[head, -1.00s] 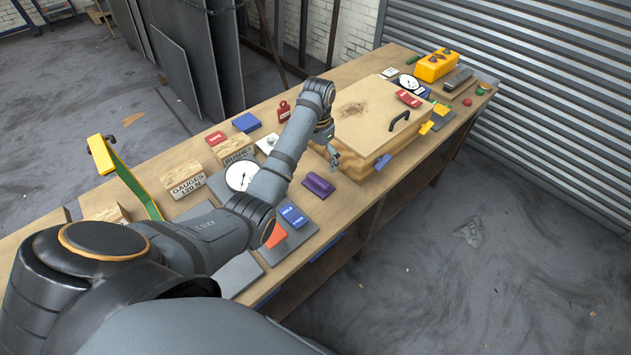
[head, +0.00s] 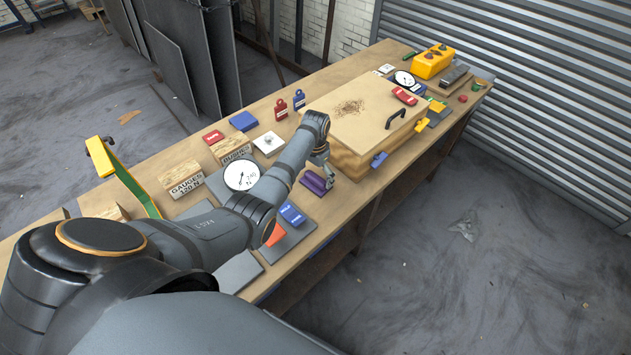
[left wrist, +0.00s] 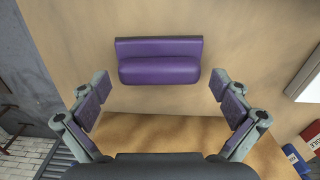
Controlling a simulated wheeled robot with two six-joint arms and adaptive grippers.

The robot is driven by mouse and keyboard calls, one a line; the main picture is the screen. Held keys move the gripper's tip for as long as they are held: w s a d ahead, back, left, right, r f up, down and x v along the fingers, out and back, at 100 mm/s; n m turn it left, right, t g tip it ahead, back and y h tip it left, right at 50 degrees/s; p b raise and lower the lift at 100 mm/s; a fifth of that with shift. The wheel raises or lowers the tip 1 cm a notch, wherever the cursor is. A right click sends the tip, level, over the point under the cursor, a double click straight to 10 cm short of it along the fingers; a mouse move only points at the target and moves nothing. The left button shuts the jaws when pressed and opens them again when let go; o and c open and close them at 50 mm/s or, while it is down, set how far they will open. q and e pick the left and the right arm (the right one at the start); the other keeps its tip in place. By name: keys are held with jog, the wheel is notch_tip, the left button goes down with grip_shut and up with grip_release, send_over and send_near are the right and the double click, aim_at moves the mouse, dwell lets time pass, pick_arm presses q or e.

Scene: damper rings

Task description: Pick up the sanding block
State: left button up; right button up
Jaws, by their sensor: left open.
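The sanding block looks to be the purple block (head: 313,183) lying on the workbench, in front of the large wooden box. In the left wrist view the purple block (left wrist: 159,61) has a raised rounded part along a flatter strip and lies level across the upper middle. My left gripper (head: 327,177) is open and empty beside the block, and partly overlaps it in the head view. In the left wrist view its two fingers (left wrist: 161,98) are spread wider than the block, which lies just beyond their tips. My right gripper is not in view.
The wooden box (head: 352,132) with a black handle stands close behind the gripper. A blue block (head: 292,215), a dial gauge (head: 241,176) and labelled wooden blocks (head: 181,180) lie nearer me. Red (head: 281,110) and blue tags stand at the back. Bare bench surrounds the purple block.

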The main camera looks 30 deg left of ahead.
pick_arm(q)
jog(key=c, duration=1)
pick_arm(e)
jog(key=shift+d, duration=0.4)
pick_arm(q)
jog(key=shift+r, duration=0.15)
jog(key=shift+r, duration=0.35)
jog(key=s+a+r+b, duration=0.1)
jog(key=a+r, duration=0.3)
jog(key=s+a+r+b, duration=0.1)
jog(key=a+r, duration=0.3)
jog(key=a, duration=0.1)
jog(key=s+a+r+b, duration=0.2)
jog(key=a+r, duration=0.2)
jog(key=shift+a+r, duration=0.1)
jog(key=shift+a, duration=0.05)
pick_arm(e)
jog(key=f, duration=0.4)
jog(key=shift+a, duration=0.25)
